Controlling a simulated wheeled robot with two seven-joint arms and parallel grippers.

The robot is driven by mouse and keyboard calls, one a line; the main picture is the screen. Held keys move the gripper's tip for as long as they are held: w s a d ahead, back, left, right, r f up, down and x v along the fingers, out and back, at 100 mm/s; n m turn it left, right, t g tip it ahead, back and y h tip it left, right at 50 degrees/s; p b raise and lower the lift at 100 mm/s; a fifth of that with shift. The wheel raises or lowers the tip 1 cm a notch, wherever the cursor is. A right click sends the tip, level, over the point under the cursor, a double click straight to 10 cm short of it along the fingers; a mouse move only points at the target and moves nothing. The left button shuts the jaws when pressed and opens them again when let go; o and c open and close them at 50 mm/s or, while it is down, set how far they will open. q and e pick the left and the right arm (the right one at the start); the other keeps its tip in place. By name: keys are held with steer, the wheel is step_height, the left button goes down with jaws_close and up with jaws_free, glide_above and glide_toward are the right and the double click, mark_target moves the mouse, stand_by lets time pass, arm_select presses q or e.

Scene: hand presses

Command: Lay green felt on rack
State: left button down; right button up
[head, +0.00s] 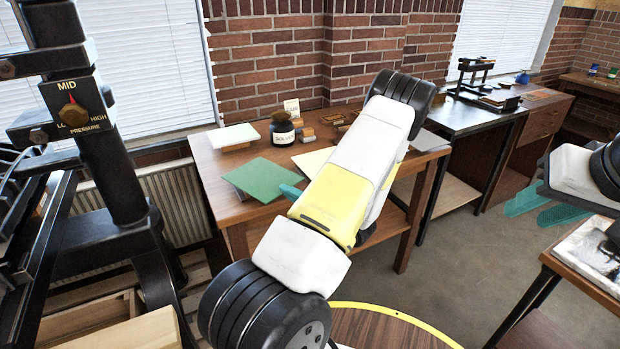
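The green felt (260,179) is a flat, roughly square sheet at the front left of the wooden table (215,197). A dark edge shows beneath its left side. My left gripper's teal fingertip (289,191) is at the felt's right edge; I cannot tell whether it touches or grips it. The rest of that gripper is hidden behind my white and yellow arm. My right gripper (543,207) is at the right edge, with two teal fingers apart and nothing visible between them. I cannot clearly identify a rack.
A pale sheet (233,136), a dark solvent jar (283,129) and a cream sheet (312,161) are on the same table. A black press (110,165) stands at the left. Open floor lies between.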

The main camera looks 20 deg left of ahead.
arm_select(q)
steer(key=c, duration=2.1)
jaws_free()
steer(key=o, duration=0.7)
steer(key=shift+d, duration=0.1)
steer(key=shift+v, duration=2.9)
